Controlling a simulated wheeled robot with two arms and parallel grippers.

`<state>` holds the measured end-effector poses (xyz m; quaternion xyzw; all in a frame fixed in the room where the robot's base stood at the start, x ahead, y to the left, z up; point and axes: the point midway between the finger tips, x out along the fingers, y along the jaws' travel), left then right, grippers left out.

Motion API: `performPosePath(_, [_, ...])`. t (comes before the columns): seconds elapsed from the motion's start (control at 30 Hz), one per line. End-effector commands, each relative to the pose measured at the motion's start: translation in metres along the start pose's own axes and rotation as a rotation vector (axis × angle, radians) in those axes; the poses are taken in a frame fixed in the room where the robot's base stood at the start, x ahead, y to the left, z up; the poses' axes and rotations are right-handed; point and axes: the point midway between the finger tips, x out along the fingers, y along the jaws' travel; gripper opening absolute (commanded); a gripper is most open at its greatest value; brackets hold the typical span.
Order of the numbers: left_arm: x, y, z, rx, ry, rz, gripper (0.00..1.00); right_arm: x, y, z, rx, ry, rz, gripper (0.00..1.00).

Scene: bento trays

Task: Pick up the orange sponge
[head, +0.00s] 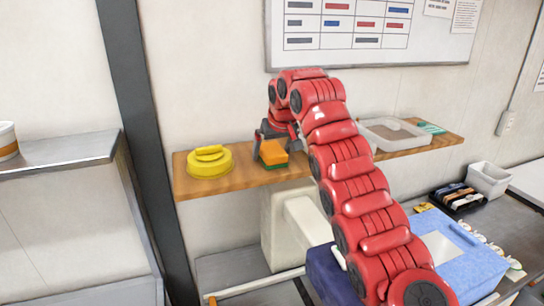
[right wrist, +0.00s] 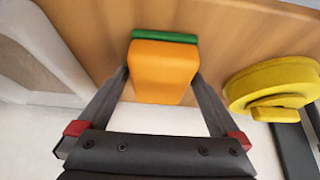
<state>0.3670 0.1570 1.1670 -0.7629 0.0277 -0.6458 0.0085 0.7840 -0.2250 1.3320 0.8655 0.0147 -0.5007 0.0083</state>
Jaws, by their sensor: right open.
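The orange sponge (head: 272,152) with a green layer lies on the wooden wall shelf (head: 225,180) in the head view. In the right wrist view the sponge (right wrist: 163,72) sits between the two fingers of my right gripper (right wrist: 162,85), with the green layer at its far side. The right gripper (head: 275,143) is open, its fingers on either side of the sponge, with small gaps visible towards the wrist. I cannot tell whether the fingertips touch it. My left gripper is not in view.
A yellow round object (head: 210,162) sits on the shelf left of the sponge. A translucent tray (head: 392,134) and a green item (head: 431,128) are on the right part of the shelf. A blue box (head: 455,255) stands below on the counter.

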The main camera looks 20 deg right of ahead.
Motion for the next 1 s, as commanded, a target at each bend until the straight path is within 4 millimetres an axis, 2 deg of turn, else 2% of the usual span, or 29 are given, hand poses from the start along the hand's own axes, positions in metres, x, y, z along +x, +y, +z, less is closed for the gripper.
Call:
performPosePath(0.23, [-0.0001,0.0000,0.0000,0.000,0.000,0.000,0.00,0.0001,-0.0002,0.0001,0.000,0.000,0.000,1.00])
performPosePath(0.27, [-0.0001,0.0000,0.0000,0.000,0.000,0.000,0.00,0.0001,-0.0002,0.0001,0.000,0.000,0.000,0.96])
performPosePath(0.67, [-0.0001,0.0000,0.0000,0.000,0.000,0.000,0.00,0.0001,-0.0002,0.0001,0.000,0.000,0.000,0.24])
performPosePath(1.0, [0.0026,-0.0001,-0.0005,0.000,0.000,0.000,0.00,-0.0017,-0.0001,-0.0009,0.000,-0.001,0.000,0.24])
